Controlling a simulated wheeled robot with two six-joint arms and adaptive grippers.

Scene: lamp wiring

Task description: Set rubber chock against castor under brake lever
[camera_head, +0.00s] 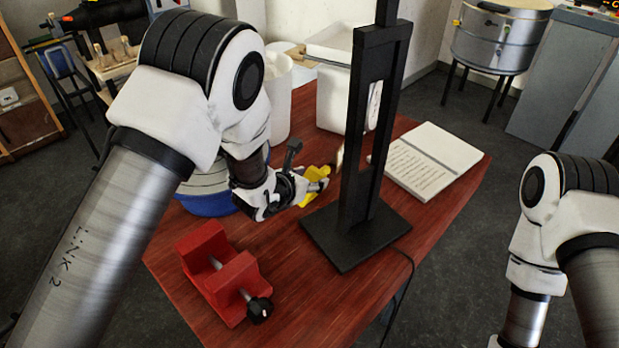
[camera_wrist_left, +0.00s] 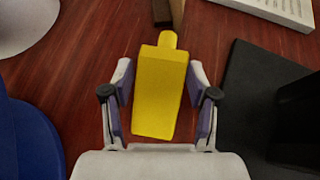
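My left gripper (camera_head: 314,186) is low over the red-brown table, left of the black stand. A yellow block-like thing with a narrow rounded end (camera_wrist_left: 160,95) lies between its fingers (camera_wrist_left: 160,72); it also shows in the head view (camera_head: 317,173). A narrow gap seems to show at the left finger, so I cannot tell whether they grip it. I cannot tell whether this yellow thing is the rubber chock. I see no castor or brake lever. My right arm is at the right edge of the head view, its gripper out of frame.
The black stand (camera_head: 360,228) rises from a flat base close to the gripper. A red vise (camera_head: 221,275) sits at the front left, a blue round thing (camera_head: 207,203) behind it. An open book (camera_head: 428,160) lies at right. White containers (camera_head: 335,100) stand behind.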

